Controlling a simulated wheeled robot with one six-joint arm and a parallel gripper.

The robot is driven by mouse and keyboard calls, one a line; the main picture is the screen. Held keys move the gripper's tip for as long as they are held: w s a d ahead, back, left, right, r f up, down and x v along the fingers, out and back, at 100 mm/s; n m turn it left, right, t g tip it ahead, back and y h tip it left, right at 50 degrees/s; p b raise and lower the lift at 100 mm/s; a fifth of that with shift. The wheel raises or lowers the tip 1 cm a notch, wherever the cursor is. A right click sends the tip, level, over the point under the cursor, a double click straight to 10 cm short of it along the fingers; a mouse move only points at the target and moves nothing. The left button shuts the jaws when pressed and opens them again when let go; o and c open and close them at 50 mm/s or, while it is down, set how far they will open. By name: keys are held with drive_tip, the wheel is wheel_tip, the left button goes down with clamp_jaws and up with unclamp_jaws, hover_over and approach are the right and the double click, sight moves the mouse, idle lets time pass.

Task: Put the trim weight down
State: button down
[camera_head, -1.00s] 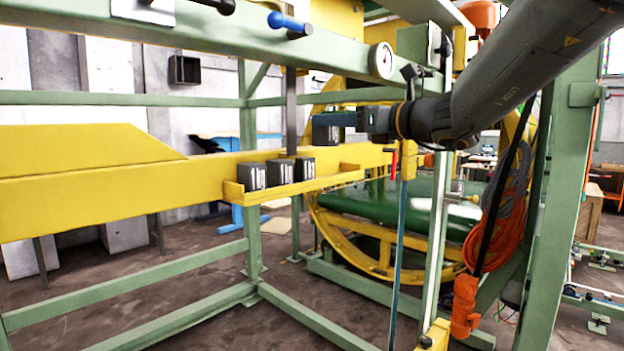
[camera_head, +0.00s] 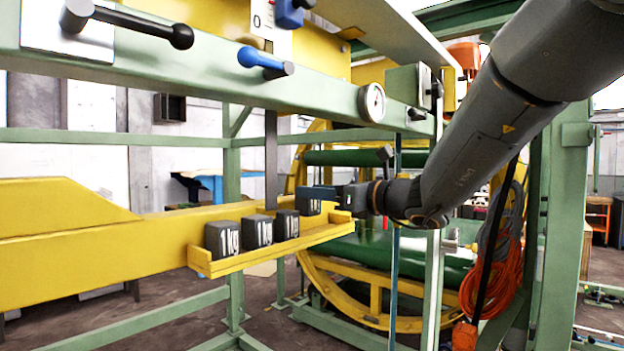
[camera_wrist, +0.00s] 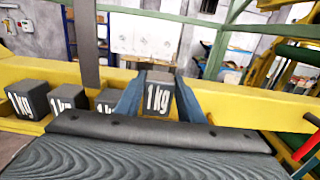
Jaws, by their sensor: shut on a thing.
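My gripper (camera_head: 318,193) has blue fingers and is shut on a dark grey trim weight (camera_head: 309,207). In the wrist view the held weight (camera_wrist: 157,97), marked "1 kg", sits upright between the two fingers (camera_wrist: 158,92). It is over the right part of the yellow tray (camera_head: 272,255) and looks a little above its floor; its underside is hidden. Three like weights stand in a row on the tray to its left: a left one (camera_head: 222,239), a middle one (camera_head: 257,231) and a right one (camera_head: 287,225).
The tray is fixed along a yellow beam (camera_head: 60,220). A grey vertical bar (camera_head: 271,160) hangs behind the row. A green rail (camera_head: 200,70) with a black lever (camera_head: 130,22), a blue lever (camera_head: 265,62) and a dial (camera_head: 372,102) runs above. The tray's right end looks free.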

sight(316, 209)
drive_tip(key=shift+f+p, duration=0.55)
drive_tip(key=shift+f, duration=1.4)
drive_tip(key=shift+f, duration=0.1)
drive_tip(key=c, duration=1.2)
unclamp_jaws()
drive_tip(key=shift+f, duration=0.15)
drive_tip(key=shift+s+d, duration=0.15)
drive_tip(key=b+v, duration=0.3)
drive_tip(key=v, duration=0.8)
drive_tip(key=shift+s+d, duration=0.15)
drive_tip(key=shift+s, duration=0.1)
